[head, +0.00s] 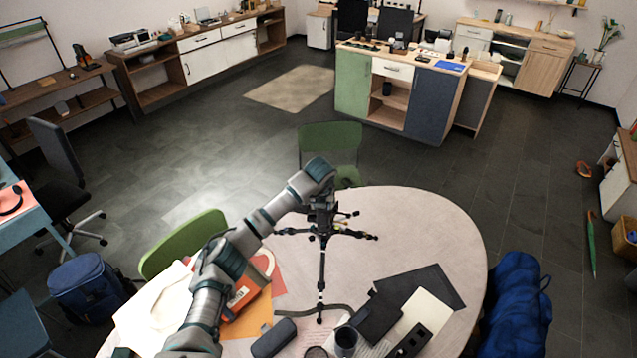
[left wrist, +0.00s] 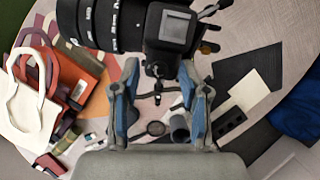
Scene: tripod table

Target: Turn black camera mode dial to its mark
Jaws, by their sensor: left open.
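A black camera (left wrist: 172,35) with a large ribbed lens (left wrist: 98,22) fills the top of the left wrist view. It sits on a black tripod (head: 322,265) on the round table (head: 420,215). In the head view my arm and gripper largely cover the camera. My left gripper (left wrist: 160,80) is open, its two blue-padded fingers pointing at the near side of the camera body, with nothing held between them. It also shows in the head view (head: 321,204), at the tripod's top. I cannot make out the mode dial or its mark. My right gripper is not in view.
A white bag (left wrist: 28,100) and an orange-red bag (left wrist: 75,75) lie at the table's left. A dark cup (head: 346,341), a black case (head: 274,338) and dark sheets (head: 420,285) lie near the tripod. Green chairs (head: 330,140) stand around.

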